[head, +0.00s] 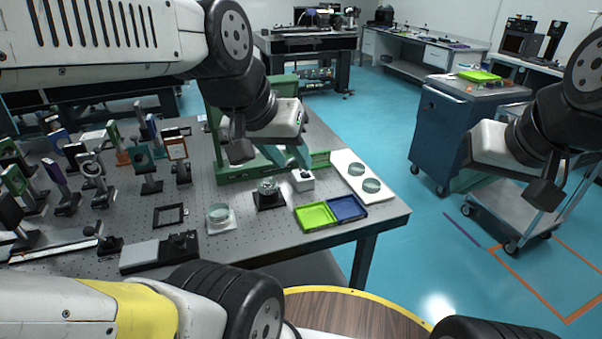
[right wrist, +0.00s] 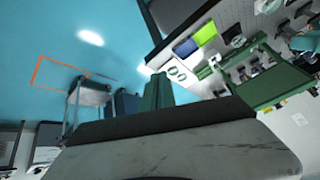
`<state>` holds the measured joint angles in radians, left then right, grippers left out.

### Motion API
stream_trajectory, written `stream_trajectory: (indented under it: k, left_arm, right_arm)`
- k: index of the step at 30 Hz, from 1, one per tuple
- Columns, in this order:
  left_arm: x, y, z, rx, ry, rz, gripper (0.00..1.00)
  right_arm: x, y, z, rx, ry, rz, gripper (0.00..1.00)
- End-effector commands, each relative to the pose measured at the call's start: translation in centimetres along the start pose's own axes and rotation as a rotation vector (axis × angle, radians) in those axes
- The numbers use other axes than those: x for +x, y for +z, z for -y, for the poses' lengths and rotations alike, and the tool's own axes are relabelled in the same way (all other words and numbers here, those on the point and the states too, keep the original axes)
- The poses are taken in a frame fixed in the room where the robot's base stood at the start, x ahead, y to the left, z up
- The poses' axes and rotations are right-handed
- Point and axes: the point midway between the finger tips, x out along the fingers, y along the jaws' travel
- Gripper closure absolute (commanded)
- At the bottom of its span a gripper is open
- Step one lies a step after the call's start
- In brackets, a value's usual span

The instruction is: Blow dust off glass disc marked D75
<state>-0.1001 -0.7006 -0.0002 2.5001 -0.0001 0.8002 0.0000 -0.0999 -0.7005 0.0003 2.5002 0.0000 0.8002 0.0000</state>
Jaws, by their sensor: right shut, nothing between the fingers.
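Several clear glass discs show in the head view. One disc (head: 268,187) sits on a black mount, another disc (head: 218,212) on a white pad, and two discs (head: 371,186) on a white board (head: 350,158) at the table's right side. No D75 mark is readable. A small white block (head: 302,183) with a dark top stands right of the black mount; I cannot tell whether it holds a blower. My left gripper (head: 300,157) hangs near this block; its jaw gap is unclear. My right gripper (head: 461,181) is shut and empty, away from the table; it also shows in the right wrist view (right wrist: 158,92).
A green tray (head: 314,217) and a blue tray (head: 347,208) lie at the table's front right. A green frame (head: 225,175) stands behind the discs. Several optic mounts crowd the left. A grey cart (head: 530,208) and a blue cabinet (head: 440,135) stand to the right.

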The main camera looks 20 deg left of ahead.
Motion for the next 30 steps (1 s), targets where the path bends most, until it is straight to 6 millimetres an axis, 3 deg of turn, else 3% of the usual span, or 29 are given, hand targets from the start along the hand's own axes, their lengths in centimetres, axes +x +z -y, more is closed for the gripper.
stream_trajectory:
  k: [12, 17, 23, 27, 30]
  left_arm:
    - [0.0, 0.0, 0.0, 0.000, 0.000, 0.001, 0.64]
    - [0.0, 0.0, 0.0, 0.000, 0.000, 0.000, 0.64]
    - [0.0, 0.0, 0.0, 0.000, 0.000, 0.000, 0.64]
    - [0.0, 0.0, 0.0, 0.000, 0.000, 0.000, 0.64]
    - [0.0, 0.0, 0.0, 0.000, 0.000, 0.000, 0.64]
  right_arm:
    - [0.1, -0.2, 0.1, 0.000, -0.002, 0.000, 1.00]
    - [1.3, -3.0, 1.5, 0.003, -0.038, -0.005, 1.00]
    - [6.4, -10.8, 6.5, 0.026, -0.138, -0.026, 1.00]
    - [11.7, -15.7, 11.2, 0.062, -0.204, -0.042, 1.00]
    - [16.2, -18.4, 14.8, 0.092, -0.241, -0.050, 1.00]
